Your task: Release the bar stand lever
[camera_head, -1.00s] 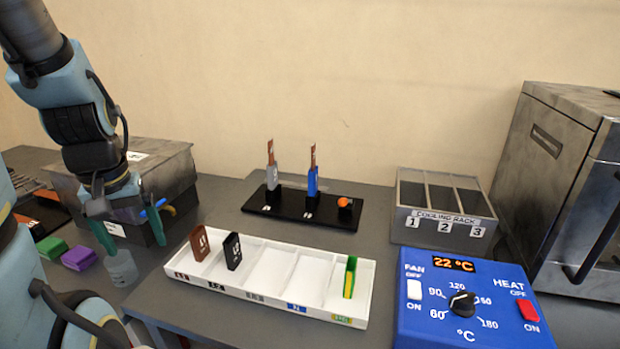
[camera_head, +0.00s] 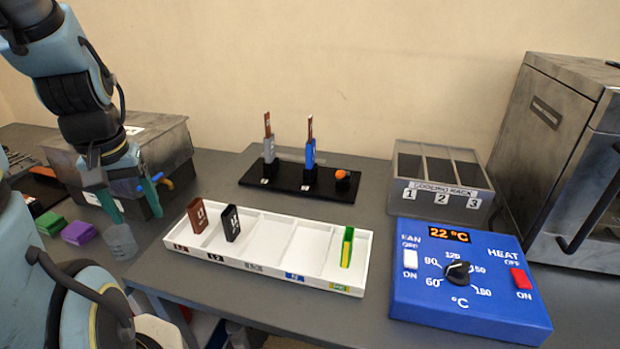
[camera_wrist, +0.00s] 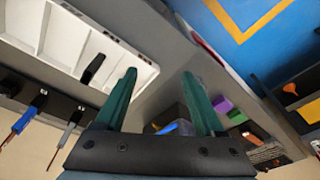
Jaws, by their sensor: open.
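The bar stand is a black plate (camera_head: 285,186) on the table behind the white tray. A grey holder (camera_head: 268,150) and a blue holder (camera_head: 311,158) stand on it, each with an upright copper-coloured bar. An orange knob (camera_head: 342,175) is at its right end; I cannot tell whether this is the lever. A blue handle (camera_head: 166,184) shows by the grey box. My gripper (camera_head: 135,203) hangs left of the stand, in front of the box, with its green fingers apart and nothing between them. In the wrist view my open gripper (camera_wrist: 160,95) points away from the stand.
The white tray (camera_head: 250,266) holds a brown, a black and a green-yellow piece. A blue control panel (camera_head: 465,315) shows 22 °C. A cooling rack (camera_head: 440,210) and a grey oven (camera_head: 550,130) stand right. Green (camera_head: 50,223) and purple (camera_head: 79,232) blocks lie left.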

